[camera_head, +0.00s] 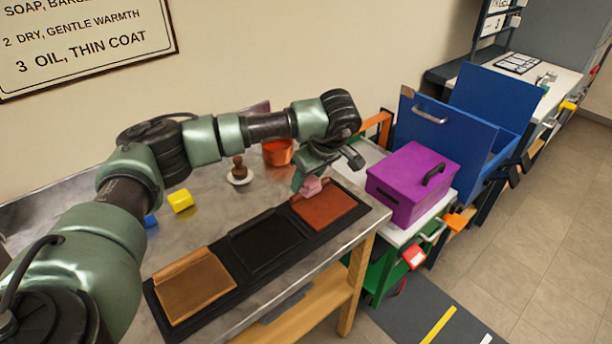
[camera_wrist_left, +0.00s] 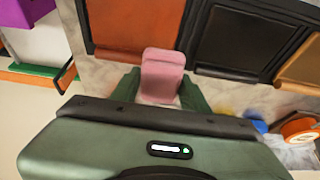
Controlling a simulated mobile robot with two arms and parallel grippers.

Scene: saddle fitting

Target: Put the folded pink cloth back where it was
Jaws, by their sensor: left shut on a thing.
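The folded pink cloth (camera_head: 311,186) is held in my left gripper (camera_head: 309,184), just over the left edge of the reddish-brown leather panel (camera_head: 332,208) at the right end of the black tray (camera_head: 240,276). In the left wrist view the pink cloth (camera_wrist_left: 162,74) stands between the green fingers (camera_wrist_left: 160,88), which are shut on it. The reddish panel (camera_wrist_left: 135,25) lies just beyond it in that view. I cannot tell whether the cloth touches the tray. My right gripper is not in view.
A black panel (camera_head: 267,243) and a tan panel (camera_head: 194,286) lie in the same tray. Behind are a copper pot (camera_head: 278,152), a brown-handled thing on a white dish (camera_head: 239,174) and a yellow block (camera_head: 180,201). A purple box (camera_head: 412,187) stands right of the metal table.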

